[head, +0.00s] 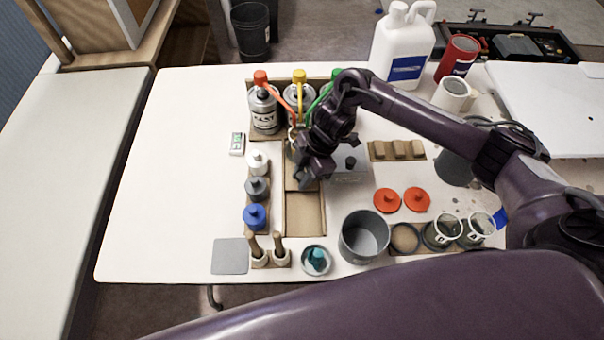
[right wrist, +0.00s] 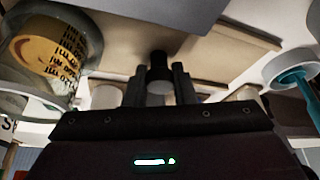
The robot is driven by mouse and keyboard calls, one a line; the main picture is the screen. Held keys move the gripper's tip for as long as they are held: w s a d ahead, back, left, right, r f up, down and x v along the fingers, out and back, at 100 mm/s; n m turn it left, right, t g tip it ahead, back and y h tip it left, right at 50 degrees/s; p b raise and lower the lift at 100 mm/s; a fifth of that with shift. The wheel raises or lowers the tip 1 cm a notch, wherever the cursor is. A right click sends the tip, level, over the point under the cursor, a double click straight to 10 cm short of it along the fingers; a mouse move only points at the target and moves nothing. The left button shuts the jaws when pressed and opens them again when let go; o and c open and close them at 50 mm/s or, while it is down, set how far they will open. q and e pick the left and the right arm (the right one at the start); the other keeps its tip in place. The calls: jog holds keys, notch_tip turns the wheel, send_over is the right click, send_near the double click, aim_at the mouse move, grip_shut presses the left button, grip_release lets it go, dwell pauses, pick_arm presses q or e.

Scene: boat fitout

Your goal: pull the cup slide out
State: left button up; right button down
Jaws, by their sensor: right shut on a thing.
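The cup slide (head: 291,182) is a tan board in a long shallow wooden tray (head: 305,215) in the middle of the table. My right gripper (head: 308,178) is over it in the head view and hides much of it. In the right wrist view, the right gripper's fingers (right wrist: 160,84) are shut on a dark round knob (right wrist: 159,64), with a tan board edge (right wrist: 112,65) behind it. A cup-like thing stands behind the gripper in the head view, mostly hidden. My left gripper is not in view.
Red lids (head: 387,200) lie to the right. The front part of the tray is empty.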

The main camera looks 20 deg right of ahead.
jog(key=shift+s+r+p, duration=0.1)
jog(key=shift+s+p, duration=0.2)
jog(key=s+a+p, duration=0.1)
jog(key=s+p, duration=0.1)
jog(key=s, duration=0.1)
jog(key=s+a+p, duration=0.1)
jog(key=s+p, duration=0.1)
jog(key=s, duration=0.2)
jog(key=s+a+p, duration=0.1)
jog(key=s+p, duration=0.1)
jog(key=s, duration=0.2)
jog(key=shift+s+a+r, duration=0.1)
jog(key=shift+s+a, duration=0.05)
jog(key=shift+a, duration=0.05)
jog(key=shift+s, duration=0.1)
jog(key=c, duration=1.2)
grip_release()
jog(key=v, duration=0.7)
jog(key=shift+r, duration=0.25)
jog(key=shift+d, duration=0.15)
